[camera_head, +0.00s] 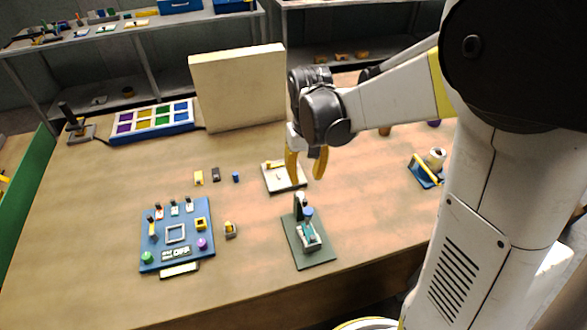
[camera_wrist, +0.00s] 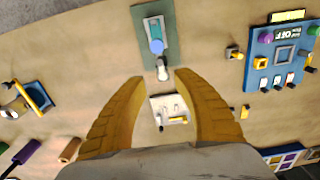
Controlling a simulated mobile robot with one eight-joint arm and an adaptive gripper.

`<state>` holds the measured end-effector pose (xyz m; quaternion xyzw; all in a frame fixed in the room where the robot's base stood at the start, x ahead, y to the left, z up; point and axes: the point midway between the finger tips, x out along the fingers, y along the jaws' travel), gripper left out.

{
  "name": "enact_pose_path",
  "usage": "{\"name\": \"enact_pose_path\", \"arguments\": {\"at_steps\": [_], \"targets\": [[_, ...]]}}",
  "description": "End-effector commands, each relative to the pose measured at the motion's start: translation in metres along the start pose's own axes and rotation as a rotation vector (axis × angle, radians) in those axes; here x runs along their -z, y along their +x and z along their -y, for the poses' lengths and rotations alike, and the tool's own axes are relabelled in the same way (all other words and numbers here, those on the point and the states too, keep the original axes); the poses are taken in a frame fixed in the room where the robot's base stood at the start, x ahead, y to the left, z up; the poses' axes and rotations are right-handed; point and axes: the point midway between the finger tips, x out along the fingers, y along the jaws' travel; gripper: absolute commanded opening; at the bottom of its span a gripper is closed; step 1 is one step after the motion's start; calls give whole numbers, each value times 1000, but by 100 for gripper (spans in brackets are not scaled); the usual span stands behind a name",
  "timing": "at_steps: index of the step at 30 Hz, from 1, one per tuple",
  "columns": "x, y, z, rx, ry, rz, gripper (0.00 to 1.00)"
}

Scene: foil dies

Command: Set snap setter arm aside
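A small press on a dark green plate (camera_head: 318,253) stands at the table's front middle. It has a grey-white body, a blue round top (camera_head: 308,211) and an upright black-and-white arm-like part (camera_head: 299,203) at its back. I cannot tell for sure which part is the snap setter arm. In the wrist view the press's plate (camera_wrist: 145,38) lies beyond my fingertips, and the white-tipped part (camera_wrist: 162,70) shows between them. My gripper (camera_head: 305,176) has yellow fingers spread apart and empty, above the table behind the press. It also shows open in the wrist view (camera_wrist: 160,77).
A white tray (camera_head: 272,182) with small pieces lies below my gripper. A blue control board (camera_head: 150,240) is at the left, with small blocks near it. A tape dispenser (camera_head: 424,174) stands at the right. A cream panel (camera_head: 238,85) stands behind. The front-left table is clear.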

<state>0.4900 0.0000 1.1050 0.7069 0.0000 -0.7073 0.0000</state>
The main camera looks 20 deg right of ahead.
Motion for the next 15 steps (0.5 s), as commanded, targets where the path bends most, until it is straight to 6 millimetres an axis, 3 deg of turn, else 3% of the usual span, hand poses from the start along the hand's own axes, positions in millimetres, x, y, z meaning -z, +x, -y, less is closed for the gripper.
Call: {"name": "enact_pose_path", "arguments": {"at_steps": [15], "targets": [[0,90,0,0,0,0,35]]}}
